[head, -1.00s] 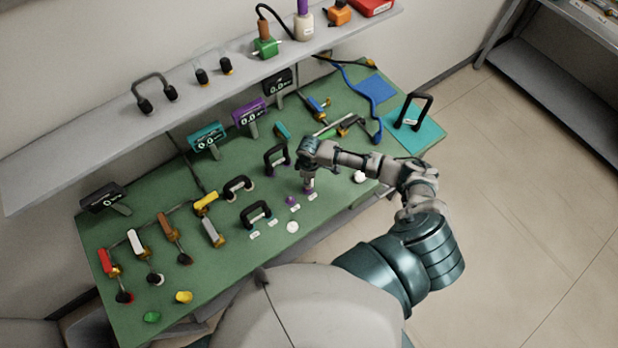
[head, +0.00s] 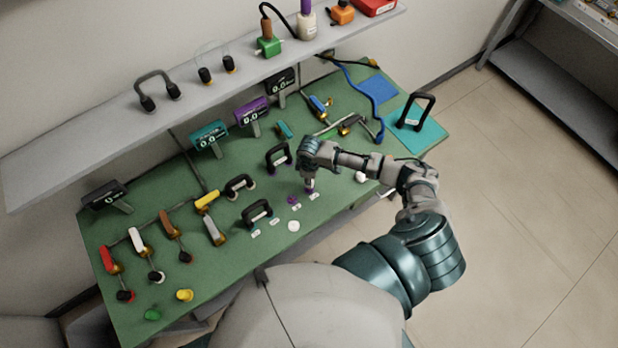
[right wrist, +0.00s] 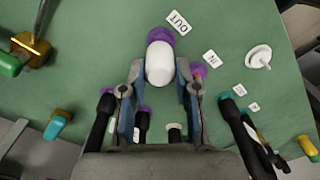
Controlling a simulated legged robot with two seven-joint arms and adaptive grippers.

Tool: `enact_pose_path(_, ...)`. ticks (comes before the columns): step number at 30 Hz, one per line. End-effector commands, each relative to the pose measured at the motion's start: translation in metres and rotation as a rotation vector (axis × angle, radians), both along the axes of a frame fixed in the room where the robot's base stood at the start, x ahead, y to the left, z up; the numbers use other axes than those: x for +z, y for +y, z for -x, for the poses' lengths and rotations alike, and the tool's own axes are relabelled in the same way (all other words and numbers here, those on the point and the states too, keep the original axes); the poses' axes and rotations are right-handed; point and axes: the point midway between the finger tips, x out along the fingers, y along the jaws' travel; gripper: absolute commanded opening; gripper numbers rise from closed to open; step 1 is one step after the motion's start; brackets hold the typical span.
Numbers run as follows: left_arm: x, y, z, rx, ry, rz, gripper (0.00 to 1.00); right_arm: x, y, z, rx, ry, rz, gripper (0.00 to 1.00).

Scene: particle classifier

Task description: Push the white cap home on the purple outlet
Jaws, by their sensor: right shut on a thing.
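The white cap (right wrist: 160,62) sits between the fingertips of my right gripper (right wrist: 160,78) in the right wrist view, and the gripper is shut on it. The purple outlet (right wrist: 160,34), beside the OUT label (right wrist: 178,22), shows just past the cap's far end. The cap overlaps it in the picture, and I cannot tell how far the cap is seated. In the head view my right gripper (head: 309,186) points down at the bench near its front edge and hides the cap. My left gripper is not in view.
A purple inlet (right wrist: 199,69) with an IN label (right wrist: 212,58) is close on the right. A white disc (right wrist: 259,57) lies farther right on the green bench (head: 160,210). Black-handled valves, including one (head: 257,212), stand nearby. A shelf (head: 90,140) runs behind.

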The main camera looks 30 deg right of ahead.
Motion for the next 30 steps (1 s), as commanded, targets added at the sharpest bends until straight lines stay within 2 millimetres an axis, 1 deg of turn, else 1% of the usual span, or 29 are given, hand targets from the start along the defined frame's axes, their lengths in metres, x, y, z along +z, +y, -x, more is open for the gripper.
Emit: enact_pose_path(30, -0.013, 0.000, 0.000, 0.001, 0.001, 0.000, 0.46, -0.027, 0.000, 0.001, 0.000, 0.002, -0.001, 0.00)
